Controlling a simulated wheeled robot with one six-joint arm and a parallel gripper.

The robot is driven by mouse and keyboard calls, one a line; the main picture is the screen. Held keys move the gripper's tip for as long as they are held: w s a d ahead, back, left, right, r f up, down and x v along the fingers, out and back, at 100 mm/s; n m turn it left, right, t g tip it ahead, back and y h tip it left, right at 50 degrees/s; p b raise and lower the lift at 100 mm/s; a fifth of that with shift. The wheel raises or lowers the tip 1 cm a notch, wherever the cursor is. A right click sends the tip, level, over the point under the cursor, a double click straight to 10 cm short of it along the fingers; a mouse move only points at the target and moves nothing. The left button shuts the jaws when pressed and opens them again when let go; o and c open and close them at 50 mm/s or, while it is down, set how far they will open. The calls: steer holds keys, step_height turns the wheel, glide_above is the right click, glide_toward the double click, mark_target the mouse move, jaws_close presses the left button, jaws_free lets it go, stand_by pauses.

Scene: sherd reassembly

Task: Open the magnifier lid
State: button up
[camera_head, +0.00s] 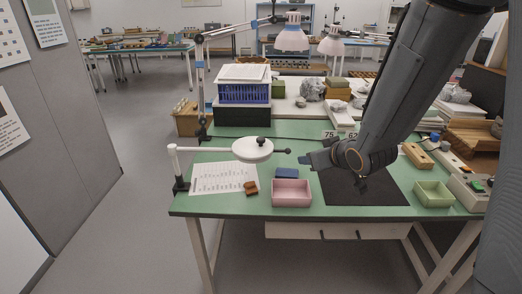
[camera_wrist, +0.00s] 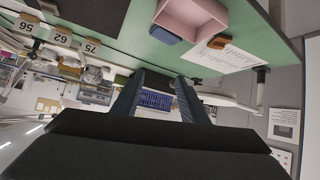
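The magnifier (camera_head: 250,151) is a round white disc on a white arm, held by a post at the table's left edge. Its lid appears shut, with a dark knob on top and a short dark handle pointing right toward my gripper. My gripper (camera_head: 306,160) is just right of that handle, apart from it as far as I can tell. In the wrist view, my gripper (camera_wrist: 160,78) has its two fingers spread with nothing between them. The magnifier's white arm (camera_wrist: 232,101) shows there beyond the right finger; the lid handle is not clear.
Below the magnifier lie a printed sheet (camera_head: 218,178), a brown sherd (camera_head: 251,188), a pink tray (camera_head: 291,194) and a blue block (camera_head: 287,173). A dark mat (camera_head: 365,192) and a green tray (camera_head: 433,194) are to the right. A blue crate (camera_head: 244,92) stands behind.

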steer(key=w+a+n+t+y+b, duration=0.2)
steer(key=w+a+y+b, duration=0.1)
steer(key=w+a+y, duration=0.15)
steer(key=n+y+b, duration=0.2)
steer(key=y, duration=0.3)
glide_toward(264, 140)
steer(key=x, duration=0.4)
steer(key=shift+t+h, duration=0.25)
steer(key=shift+t, duration=0.05)
steer(key=shift+p+x, duration=0.35)
steer(key=shift+x, duration=3.3)
steer(key=shift+s+a, duration=0.15)
jaws_close()
